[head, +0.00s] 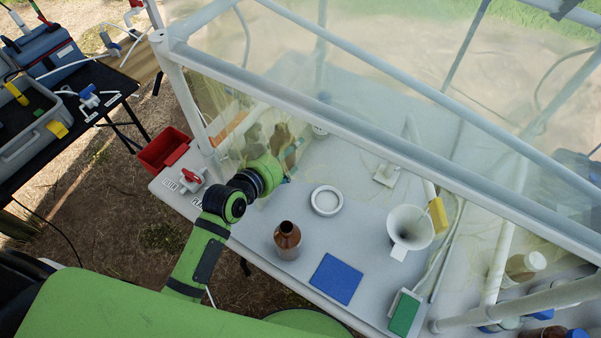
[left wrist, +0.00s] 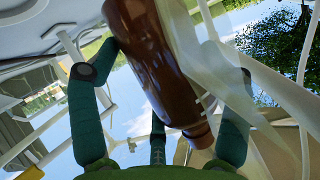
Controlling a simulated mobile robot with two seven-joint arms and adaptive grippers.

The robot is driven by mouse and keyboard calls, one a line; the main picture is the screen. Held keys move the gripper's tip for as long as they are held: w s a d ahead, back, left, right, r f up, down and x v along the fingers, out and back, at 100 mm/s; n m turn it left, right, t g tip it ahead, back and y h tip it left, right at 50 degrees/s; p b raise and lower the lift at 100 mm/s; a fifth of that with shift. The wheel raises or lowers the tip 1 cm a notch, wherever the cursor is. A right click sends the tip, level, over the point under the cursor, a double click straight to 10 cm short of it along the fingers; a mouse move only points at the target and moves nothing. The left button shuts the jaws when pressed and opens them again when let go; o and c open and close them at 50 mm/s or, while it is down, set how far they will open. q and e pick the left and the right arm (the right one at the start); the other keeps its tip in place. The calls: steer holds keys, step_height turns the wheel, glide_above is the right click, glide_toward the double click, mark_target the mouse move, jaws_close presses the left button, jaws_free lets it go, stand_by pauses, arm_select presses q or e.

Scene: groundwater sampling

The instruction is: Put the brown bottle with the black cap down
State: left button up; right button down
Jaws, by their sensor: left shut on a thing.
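A brown bottle (left wrist: 155,60) fills the middle of the left wrist view, tilted, with its narrower neck toward the lower right. The teal fingers of my left gripper (left wrist: 160,95) are around it and shut on it. I cannot make out a black cap on it. In the head view my left gripper (head: 284,150) is at the back left of the bench, behind the clear film, with brown of the bottle (head: 282,134) showing blurred beside it. I cannot tell whether the bottle touches the bench. My right gripper is in neither view.
On the white bench (head: 250,225) are an open brown bottle (head: 287,242), a white ring (head: 326,201), a blue pad (head: 336,278), a white funnel (head: 410,230) and a green block (head: 404,313). White frame bars (head: 350,140) cross above. A red bin (head: 163,150) is at left.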

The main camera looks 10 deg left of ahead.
mark_target(287, 171)
arm_select(q)
step_height(287, 171, down, 7)
steer(key=shift+f+b, duration=0.15)
steer(key=shift+b, duration=0.15)
steer(key=shift+f, duration=0.15)
steer(key=o, duration=1.4)
steer(key=shift+f, duration=0.1)
steer(key=shift+r, duration=0.35)
steer(key=shift+v, duration=6)
steer(key=shift+f, duration=0.15)
